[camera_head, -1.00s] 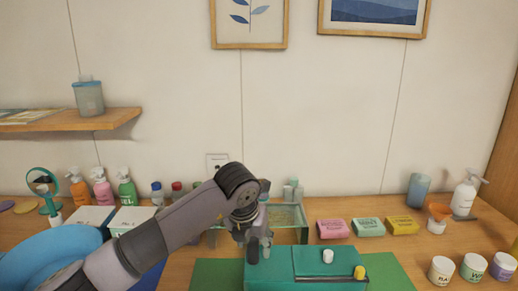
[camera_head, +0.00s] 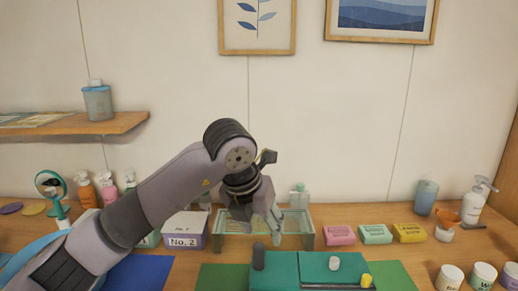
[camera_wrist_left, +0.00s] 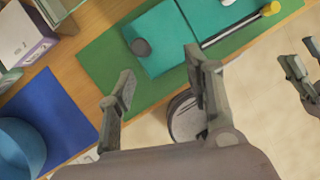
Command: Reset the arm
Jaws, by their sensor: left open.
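My left arm reaches in from the left in the head view. Its gripper (camera_head: 268,228) is raised above the work surface, in front of the glass-topped stand and behind the teal case (camera_head: 310,268). In the left wrist view the left gripper (camera_wrist_left: 158,64) has its fingers spread with nothing between them. The teal case (camera_wrist_left: 165,35) lies beyond the fingertips there. My right gripper (camera_wrist_left: 298,54) shows at the right edge of the left wrist view, cut off, with its fingers apart and empty. It is not in the head view.
The case rests on a green mat (camera_head: 392,275); a blue mat (camera_head: 140,272) lies left of it. A box marked No. 2 (camera_head: 184,238) stands near my left forearm. Soap boxes (camera_head: 375,234) line the back right; white jars (camera_head: 450,277) stand at the front right.

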